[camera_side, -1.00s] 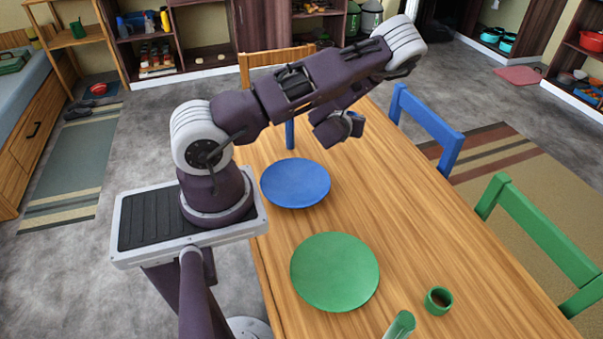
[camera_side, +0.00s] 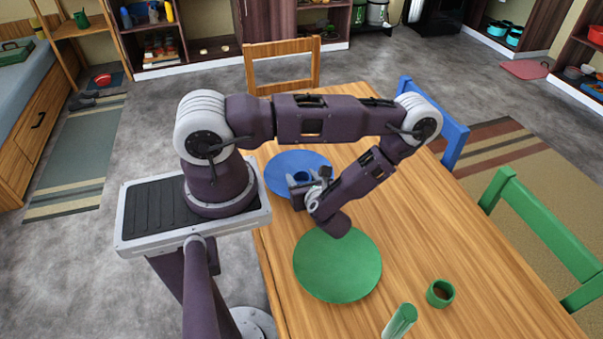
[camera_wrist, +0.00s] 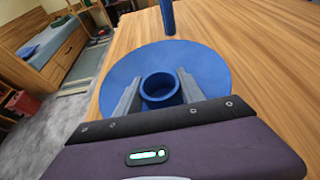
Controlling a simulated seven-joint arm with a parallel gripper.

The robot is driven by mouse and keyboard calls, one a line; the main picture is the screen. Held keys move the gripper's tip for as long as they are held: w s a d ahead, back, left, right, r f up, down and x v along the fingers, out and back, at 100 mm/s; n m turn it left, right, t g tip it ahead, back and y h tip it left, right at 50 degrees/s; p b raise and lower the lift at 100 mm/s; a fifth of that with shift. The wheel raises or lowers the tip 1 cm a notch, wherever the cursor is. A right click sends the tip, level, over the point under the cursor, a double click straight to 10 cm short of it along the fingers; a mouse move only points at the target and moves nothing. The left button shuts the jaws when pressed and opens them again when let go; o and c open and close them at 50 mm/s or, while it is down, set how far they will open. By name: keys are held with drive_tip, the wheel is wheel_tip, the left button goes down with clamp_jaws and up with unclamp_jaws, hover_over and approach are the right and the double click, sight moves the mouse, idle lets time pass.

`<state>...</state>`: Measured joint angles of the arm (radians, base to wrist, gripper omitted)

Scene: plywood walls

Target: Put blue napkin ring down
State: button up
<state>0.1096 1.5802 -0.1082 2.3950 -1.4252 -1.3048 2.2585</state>
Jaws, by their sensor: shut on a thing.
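The blue napkin ring (camera_wrist: 161,90) is between the two grey fingers of my gripper (camera_wrist: 160,93) in the wrist view. It is upright, with its opening facing up. In the side view the ring (camera_side: 301,178) shows beside my gripper (camera_side: 304,182), partly covered by it. My gripper is shut on the ring, over the blue plate (camera_wrist: 208,66). The plate (camera_side: 270,176) lies on the table, partly hidden by my arm in the side view. I cannot tell whether the ring touches the plate.
A green plate (camera_side: 337,268), a green ring (camera_side: 440,293) and a green upright cylinder (camera_side: 400,321) are on the wooden table (camera_side: 425,235). A blue upright cylinder (camera_wrist: 167,16) stands beyond the blue plate. Blue (camera_side: 437,117) and green (camera_side: 545,237) chairs line the right side.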

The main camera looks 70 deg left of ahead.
drive_tip(key=o, duration=1.4)
drive_tip(key=shift+f, duration=0.1)
drive_tip(key=shift+d+r, duration=0.2)
drive_tip(key=v, duration=1.1)
drive_tip(key=shift+d, duration=0.35)
